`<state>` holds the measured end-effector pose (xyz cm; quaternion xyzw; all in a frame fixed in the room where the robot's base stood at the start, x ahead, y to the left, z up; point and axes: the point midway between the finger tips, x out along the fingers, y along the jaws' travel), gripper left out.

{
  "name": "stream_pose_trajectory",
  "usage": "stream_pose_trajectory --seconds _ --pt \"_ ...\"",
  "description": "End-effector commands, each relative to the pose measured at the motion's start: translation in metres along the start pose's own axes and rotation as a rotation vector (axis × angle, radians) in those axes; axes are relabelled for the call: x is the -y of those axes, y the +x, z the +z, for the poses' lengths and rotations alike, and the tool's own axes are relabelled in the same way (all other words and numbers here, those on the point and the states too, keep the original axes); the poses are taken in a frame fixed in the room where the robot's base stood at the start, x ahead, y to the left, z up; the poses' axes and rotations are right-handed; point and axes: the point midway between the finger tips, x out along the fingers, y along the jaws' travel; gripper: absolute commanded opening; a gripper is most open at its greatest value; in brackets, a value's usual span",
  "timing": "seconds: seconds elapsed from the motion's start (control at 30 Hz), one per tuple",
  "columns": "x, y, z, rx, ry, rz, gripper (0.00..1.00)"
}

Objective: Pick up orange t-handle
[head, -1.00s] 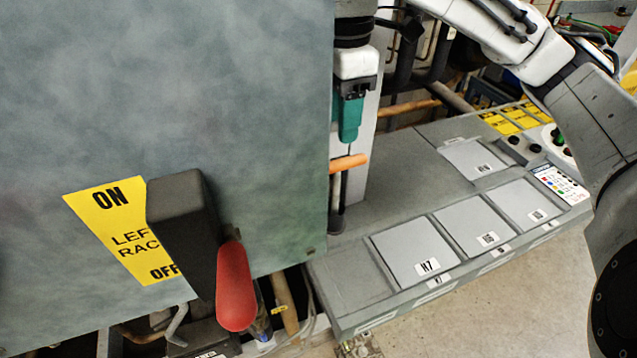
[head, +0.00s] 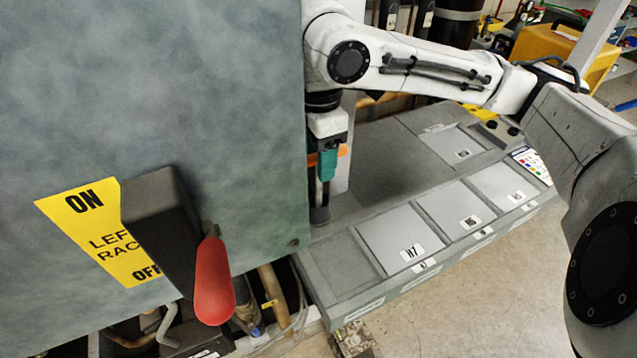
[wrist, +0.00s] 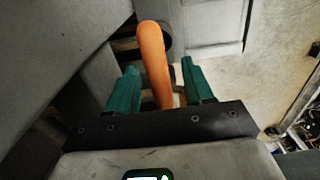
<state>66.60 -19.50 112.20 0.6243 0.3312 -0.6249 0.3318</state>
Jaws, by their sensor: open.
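The orange t-handle (wrist: 152,55) runs lengthwise between the two teal fingers of my gripper (wrist: 158,67) in the wrist view. A gap shows on each side of it, and the fingers are apart. In the head view my gripper (head: 327,164) points down in front of the handle. One end of the orange t-handle (head: 343,151) shows to the right of the fingers and a small bit to their left; its middle is hidden behind them. A dark stem stands below it on the grey rack top.
A large grey panel (head: 180,90) stands close on the left, with a red-handled lever (head: 214,280) on a black box. A grey console (head: 350,290) with several lidded squares extends to the right. Open floor (head: 480,310) lies in front of it.

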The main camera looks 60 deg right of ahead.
Motion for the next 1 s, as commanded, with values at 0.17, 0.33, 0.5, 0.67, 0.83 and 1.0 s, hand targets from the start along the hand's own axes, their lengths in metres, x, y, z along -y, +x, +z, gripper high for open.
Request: stream_pose_trajectory --seconds 0.17,0.33,0.5,0.67,0.83,1.0 --pt "-0.0001 -0.0003 -0.0001 0.0 0.0 0.0 0.47" --pt "-0.0001 -0.0005 0.0 0.0 0.0 0.0 0.3" --pt "-0.0001 -0.0005 0.0 0.0 0.0 0.0 0.14" --pt "-0.0001 -0.0006 0.0 0.0 0.0 0.0 0.0" --pt "-0.0002 -0.0006 0.0 0.0 0.0 0.0 0.0" --pt "-0.0004 -0.0011 0.0 0.0 0.0 0.002 0.0"
